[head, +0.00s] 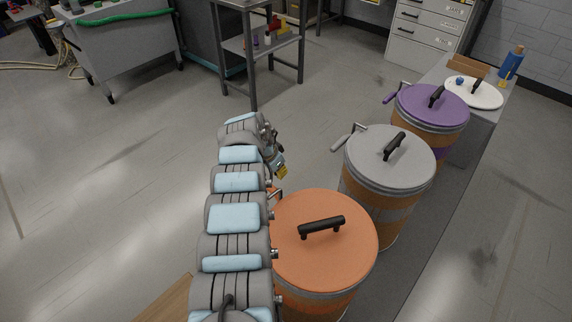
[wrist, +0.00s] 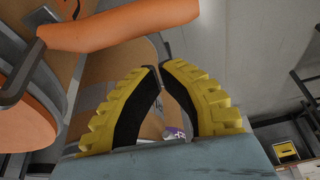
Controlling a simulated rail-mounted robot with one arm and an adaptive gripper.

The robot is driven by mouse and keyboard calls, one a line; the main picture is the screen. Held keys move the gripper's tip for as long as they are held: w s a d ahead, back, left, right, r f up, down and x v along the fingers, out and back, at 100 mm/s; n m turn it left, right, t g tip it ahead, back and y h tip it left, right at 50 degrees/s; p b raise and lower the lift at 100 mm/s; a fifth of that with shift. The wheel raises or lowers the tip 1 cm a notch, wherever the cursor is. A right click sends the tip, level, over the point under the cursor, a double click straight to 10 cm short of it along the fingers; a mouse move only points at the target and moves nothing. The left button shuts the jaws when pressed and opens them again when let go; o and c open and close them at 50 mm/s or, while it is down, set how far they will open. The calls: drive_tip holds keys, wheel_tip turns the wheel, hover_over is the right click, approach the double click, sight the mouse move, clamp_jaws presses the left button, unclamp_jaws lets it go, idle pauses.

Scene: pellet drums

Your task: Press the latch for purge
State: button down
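Three lidded drums stand in a row in the head view: an orange-lidded drum (head: 345,255) nearest, a grey-lidded drum (head: 375,165) and a purple-lidded drum (head: 425,103). Each has a latch lever on its left side. I cannot read which drum is purge. The orange latch lever (wrist: 120,27) crosses the top of the wrist view, beyond my fingertips, beside the orange lid (wrist: 22,115). My gripper (wrist: 158,67) has its yellow fingers brought together at the tips, with nothing held. I cannot tell whether the tips touch the lever. In the head view my arm partly hides this lever.
The grey latch lever (head: 347,138) and purple latch lever (head: 393,96) stick out to the left of their drums. A white lid (head: 475,94) lies on a bench behind. A metal table (head: 238,5) stands at the back.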

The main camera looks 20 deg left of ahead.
drive_tip(key=shift+s+a+p, duration=0.4)
drive_tip(key=shift+s+p, duration=0.25)
drive_tip(key=shift+p, duration=1.1)
drive_tip(key=shift+s+a+f, duration=0.1)
drive_tip(key=shift+s+f, duration=0.05)
drive_tip(key=shift+f, duration=0.05)
